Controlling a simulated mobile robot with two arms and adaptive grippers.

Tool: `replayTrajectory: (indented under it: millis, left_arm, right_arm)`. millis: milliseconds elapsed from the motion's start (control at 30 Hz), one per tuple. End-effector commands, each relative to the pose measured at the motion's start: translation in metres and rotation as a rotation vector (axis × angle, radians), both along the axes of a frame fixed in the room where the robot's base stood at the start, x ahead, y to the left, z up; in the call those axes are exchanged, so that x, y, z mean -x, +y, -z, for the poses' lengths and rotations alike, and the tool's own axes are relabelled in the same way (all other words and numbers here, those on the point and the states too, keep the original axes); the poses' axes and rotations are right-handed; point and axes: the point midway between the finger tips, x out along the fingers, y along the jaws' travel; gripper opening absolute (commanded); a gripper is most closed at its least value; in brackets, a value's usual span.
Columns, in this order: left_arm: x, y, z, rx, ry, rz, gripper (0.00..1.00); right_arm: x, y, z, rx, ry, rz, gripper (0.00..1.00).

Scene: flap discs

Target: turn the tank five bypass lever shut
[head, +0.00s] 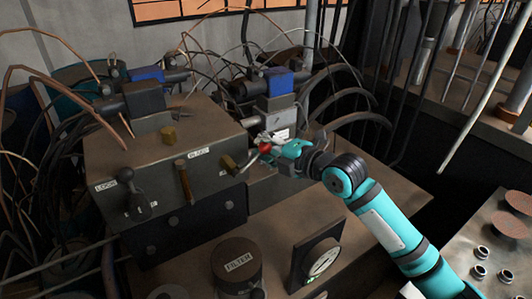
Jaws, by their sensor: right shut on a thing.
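My right gripper (271,141) comes in from the right and is shut at a small red knob (265,148). The knob seems to top a short thin metal lever (247,160) at the right end of a dark valve block (150,160). The fingers partly hide the knob. No tank five label can be read, so I cannot confirm this is the bypass lever. My left gripper is not in view.
Blue-capped valves (279,84) and many hoses crowd behind.

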Motion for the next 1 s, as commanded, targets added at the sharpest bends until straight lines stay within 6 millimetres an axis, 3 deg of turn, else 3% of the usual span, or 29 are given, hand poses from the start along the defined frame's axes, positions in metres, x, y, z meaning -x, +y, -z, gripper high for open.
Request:
replayTrajectory:
  millis: [33,267,1000]
  left_arm:
    - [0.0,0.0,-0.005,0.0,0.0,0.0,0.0]
    - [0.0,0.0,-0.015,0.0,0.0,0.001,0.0]
    - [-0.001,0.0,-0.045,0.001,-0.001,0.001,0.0]
  right_arm:
    - [0.003,0.004,-0.014,0.014,-0.029,-0.008,0.0]
    - [0.007,0.011,-0.023,0.132,-0.106,-0.011,0.0]
    - [0.02,0.028,-0.032,0.386,-0.268,-0.019,0.0]
